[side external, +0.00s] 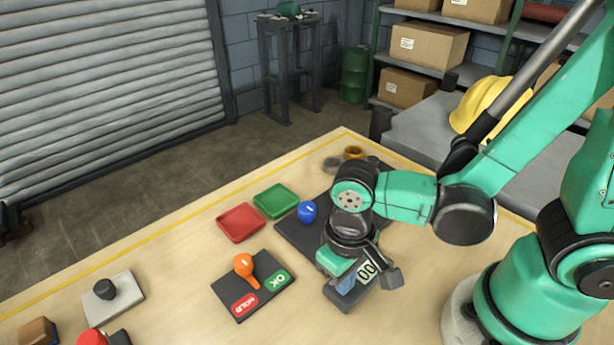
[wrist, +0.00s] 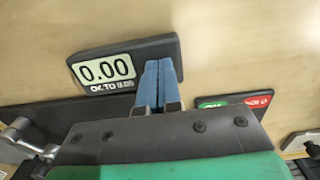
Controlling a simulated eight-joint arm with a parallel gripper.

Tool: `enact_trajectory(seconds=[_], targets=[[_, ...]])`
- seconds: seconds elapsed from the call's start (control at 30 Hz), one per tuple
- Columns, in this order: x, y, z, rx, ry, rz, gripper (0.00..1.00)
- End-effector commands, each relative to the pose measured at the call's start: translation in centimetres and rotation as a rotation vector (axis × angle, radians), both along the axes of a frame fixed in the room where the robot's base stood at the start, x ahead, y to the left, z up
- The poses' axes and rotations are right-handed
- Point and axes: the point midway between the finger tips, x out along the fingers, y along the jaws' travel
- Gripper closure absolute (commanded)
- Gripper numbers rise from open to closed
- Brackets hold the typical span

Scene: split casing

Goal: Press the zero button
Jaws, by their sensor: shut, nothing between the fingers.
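A dark gauge box (wrist: 125,47) with a lit display (wrist: 103,70) reading 0.00 lies on the table; the small print under the digits is partly legible. In the side view the display (side external: 367,271) is partly covered by my gripper. My gripper (wrist: 158,65) has its blue fingers shut together with nothing between them. The fingertips lie over the right part of the box, beside the display. The zero button does not show; the fingers hide that part of the box. I cannot tell whether the tips touch it.
Left of my gripper, a dark panel (side external: 236,287) carries an orange lever (side external: 246,268) between HOLD and OK labels. A red tray (side external: 241,222), a green tray (side external: 274,201) and a blue part (side external: 307,212) sit behind. A grey plate (side external: 122,298) with a black knob is at far left.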

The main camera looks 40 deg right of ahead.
Motion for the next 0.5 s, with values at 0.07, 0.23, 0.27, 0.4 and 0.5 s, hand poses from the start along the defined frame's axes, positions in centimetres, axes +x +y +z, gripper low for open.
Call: enact_trajectory(seconds=[0.07, 0.23, 0.27, 0.4, 0.5], targets=[[0.0, 0.0, -0.6, 0.021, -0.034, 0.0, 1.0], [0.1, 0.0, 0.0, 0.02, -0.032, 0.0, 1.0], [0.1, 0.1, 0.2, 0.019, -0.032, 0.0, 1.0], [0.1, 0.1, 1.4, 0.017, -0.029, 0.0, 1.0], [0.0, 0.0, 2.3, 0.014, -0.025, 0.0, 1.0]])
